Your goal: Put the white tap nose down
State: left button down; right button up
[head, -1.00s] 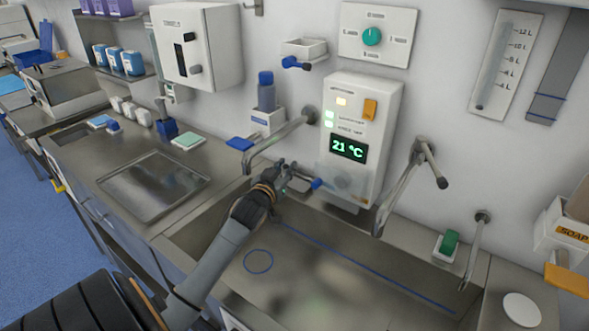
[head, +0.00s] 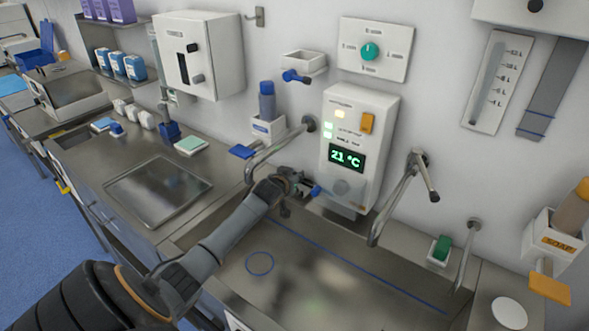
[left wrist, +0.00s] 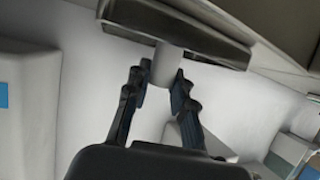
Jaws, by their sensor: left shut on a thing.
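My left gripper (head: 298,186) is beside the lower left of the white box with the 21 °C display (head: 361,150), near a small blue part (head: 315,190). The rest of the tap is hidden. My right gripper is not in view.
A bent steel spout (head: 280,143) hangs close to my left gripper. Another steel spout (head: 394,205) is to the right. The steel basin (head: 320,265) below has open room. A white soap dispenser (head: 553,238) is at the far right.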

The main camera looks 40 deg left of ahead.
pick_arm(q)
jog(key=shift+d+f, duration=0.1)
jog(key=shift+f, duration=0.3)
jog(key=shift+f, duration=0.25)
jog(key=c, duration=1.1)
grip_release()
jog(key=shift+c, duration=0.2)
jog(key=shift+s+r, duration=0.1)
jog(key=shift+r, duration=0.2)
jog(key=shift+s+d, duration=0.15)
jog(key=shift+s, duration=0.15)
jog(key=v, duration=0.6)
jog(key=shift+s+r+b, duration=0.2)
jog(key=shift+s+b, duration=0.1)
